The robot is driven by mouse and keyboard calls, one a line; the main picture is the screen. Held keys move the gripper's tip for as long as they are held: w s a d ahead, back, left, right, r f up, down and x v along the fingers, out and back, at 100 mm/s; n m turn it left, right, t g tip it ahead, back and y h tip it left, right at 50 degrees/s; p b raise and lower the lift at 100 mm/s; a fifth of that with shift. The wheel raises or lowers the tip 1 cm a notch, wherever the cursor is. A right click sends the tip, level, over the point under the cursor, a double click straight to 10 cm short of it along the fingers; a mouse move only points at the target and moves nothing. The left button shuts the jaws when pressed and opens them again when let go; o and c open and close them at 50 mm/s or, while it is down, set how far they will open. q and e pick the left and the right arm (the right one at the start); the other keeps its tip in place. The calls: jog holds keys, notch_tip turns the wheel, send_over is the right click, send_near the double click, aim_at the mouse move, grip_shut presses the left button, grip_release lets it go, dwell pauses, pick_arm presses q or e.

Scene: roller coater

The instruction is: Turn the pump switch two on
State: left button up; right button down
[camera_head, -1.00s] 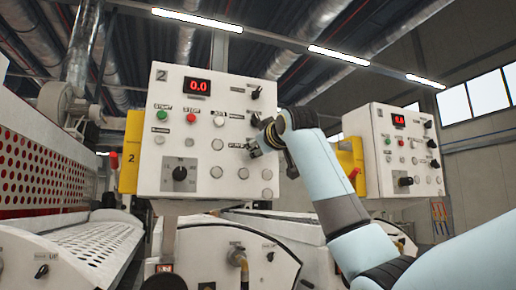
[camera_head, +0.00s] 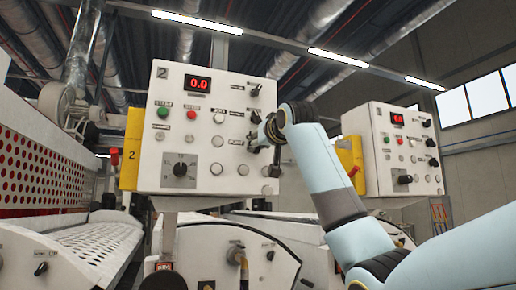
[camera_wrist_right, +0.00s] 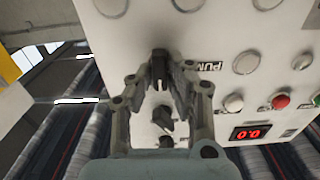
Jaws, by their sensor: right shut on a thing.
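The panel marked 2 (camera_head: 210,132) faces me, with a red 0.0 display. In the right wrist view, a black switch knob (camera_wrist_right: 160,62) beside a PUMP label (camera_wrist_right: 208,66) sits between the fingers of my right gripper (camera_wrist_right: 164,76), which is shut on it. The knob points up and down in that picture. In the head view my right gripper (camera_head: 262,147) is at the panel's right edge, and hides most of this switch. A second black switch (camera_wrist_right: 164,121) is close by, clear of the fingertips. My left gripper is not in view.
Green (camera_head: 163,113) and red (camera_head: 191,115) buttons, several white buttons and a large dial (camera_head: 179,171) are on the same panel. Another similar panel (camera_head: 400,150) stands to the right, behind my right arm. A yellow box (camera_head: 131,150) is on the left side.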

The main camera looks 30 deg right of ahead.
jog(key=m+b, duration=0.2)
jog(key=m, duration=0.3)
jog(key=shift+d+f+m, duration=0.1)
jog(key=shift+f+m, duration=0.05)
jog(key=shift+m, duration=0.15)
dwell(0.4)
jog(key=c, duration=1.3)
grip_release()
jog(key=v, duration=1.2)
